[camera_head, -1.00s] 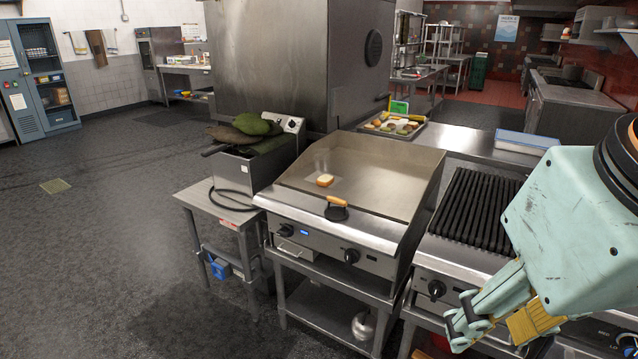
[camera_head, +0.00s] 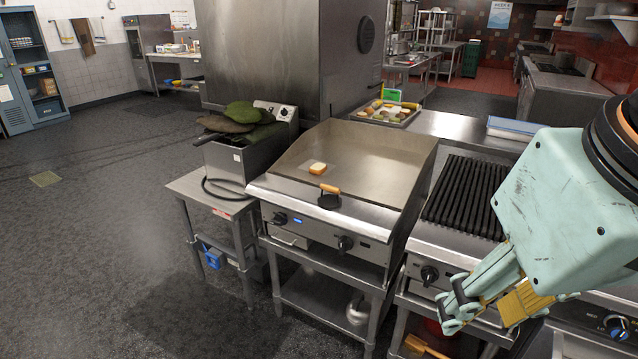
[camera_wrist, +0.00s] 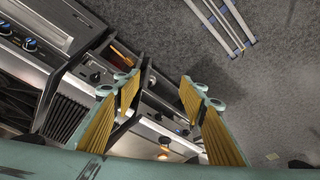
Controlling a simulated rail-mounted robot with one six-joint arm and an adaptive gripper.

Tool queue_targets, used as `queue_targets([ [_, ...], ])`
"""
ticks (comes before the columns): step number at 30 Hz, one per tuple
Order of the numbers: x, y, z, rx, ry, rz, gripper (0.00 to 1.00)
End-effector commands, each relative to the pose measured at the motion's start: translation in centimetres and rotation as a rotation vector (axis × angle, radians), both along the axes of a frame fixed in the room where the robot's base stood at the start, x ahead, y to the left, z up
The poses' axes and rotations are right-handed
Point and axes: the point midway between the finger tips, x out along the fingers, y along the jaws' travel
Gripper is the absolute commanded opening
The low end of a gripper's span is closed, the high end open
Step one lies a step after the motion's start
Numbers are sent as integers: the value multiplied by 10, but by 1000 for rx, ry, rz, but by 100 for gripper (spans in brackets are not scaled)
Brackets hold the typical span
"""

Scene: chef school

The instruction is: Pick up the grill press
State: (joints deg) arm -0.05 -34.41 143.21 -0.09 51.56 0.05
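The grill press (camera_head: 329,199) is dark with a light wooden handle. It sits at the front edge of the flat steel griddle (camera_head: 375,165), left of my arm in the head view. A small orange and dark shape in the wrist view may be the press, but I cannot be sure. My gripper (camera_head: 457,308) is to the right of the press and well apart from it, in front of the ribbed grill. In the wrist view my gripper (camera_wrist: 160,90) has its yellow-padded fingers spread apart with nothing between them.
A piece of bread (camera_head: 318,168) lies on the griddle behind the press. A fryer (camera_head: 238,165) with green and brown items on top stands to the left. The ribbed grill (camera_head: 466,197) is to the right. A food tray (camera_head: 386,113) is behind.

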Motion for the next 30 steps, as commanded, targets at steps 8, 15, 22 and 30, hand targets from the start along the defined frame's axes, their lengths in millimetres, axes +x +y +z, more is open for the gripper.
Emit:
queue_targets([
  [8, 0, 0, 0, 0, 0, 0, 38],
  [15, 0, 0, 0, 0, 0, 0, 28],
  [22, 0, 0, 0, 0, 0, 0, 28],
  [30, 9, -1, 6, -6, 3, 7, 28],
])
